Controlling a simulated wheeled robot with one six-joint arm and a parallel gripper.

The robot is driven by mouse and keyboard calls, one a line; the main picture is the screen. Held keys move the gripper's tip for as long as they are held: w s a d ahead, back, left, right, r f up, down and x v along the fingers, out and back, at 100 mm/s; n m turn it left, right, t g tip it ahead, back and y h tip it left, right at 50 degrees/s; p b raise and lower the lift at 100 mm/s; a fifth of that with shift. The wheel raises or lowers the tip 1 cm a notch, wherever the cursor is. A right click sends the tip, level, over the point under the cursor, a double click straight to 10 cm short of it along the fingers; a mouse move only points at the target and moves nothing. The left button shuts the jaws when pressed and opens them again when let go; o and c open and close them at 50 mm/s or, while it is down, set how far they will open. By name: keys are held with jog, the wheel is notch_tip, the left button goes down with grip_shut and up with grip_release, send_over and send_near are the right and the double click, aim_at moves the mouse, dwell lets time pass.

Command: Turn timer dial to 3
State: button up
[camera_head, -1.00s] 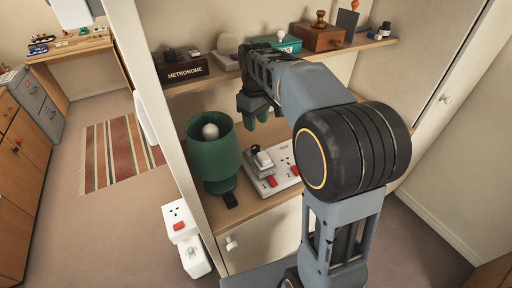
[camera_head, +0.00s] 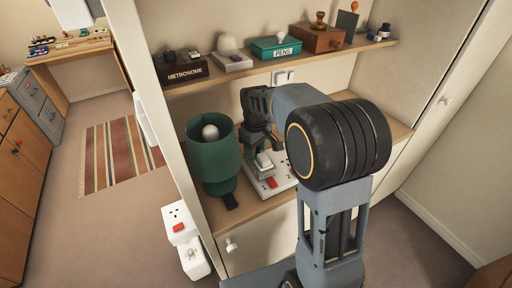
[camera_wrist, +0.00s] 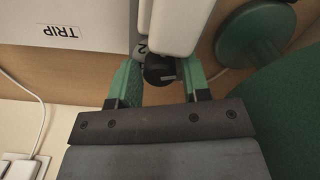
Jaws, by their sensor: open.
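The timer (camera_head: 265,173) is a small grey and white unit on the white power strip (camera_head: 284,183) on the lower shelf. Its dark round dial (camera_wrist: 159,72) shows in the wrist view, with a grey scale and a "2" beside it. My gripper (camera_head: 262,149) points down just above the timer. In the wrist view my gripper (camera_wrist: 159,78) is open, with one green finger on each side of the dark dial. I cannot tell whether the fingers touch it. The pointer of the dial and the figure 3 cannot be made out.
A green lamp (camera_head: 212,155) stands close left of the timer; its green base (camera_wrist: 248,35) shows in the wrist view. A white panel marked TRIP (camera_wrist: 90,12) lies beside the fingers. The upper shelf (camera_head: 350,50) holds a metronome box (camera_head: 184,72) and a pens box (camera_head: 277,50).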

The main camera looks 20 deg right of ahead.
jog(key=c, duration=0.6)
jog(key=shift+c, duration=0.2)
jog(key=shift+m, duration=0.3)
jog(key=m, duration=0.4)
jog(key=shift+m, duration=0.3)
jog(key=shift+m+p, duration=0.4)
jog(key=shift+m, duration=1.6)
jog(key=o, duration=0.6)
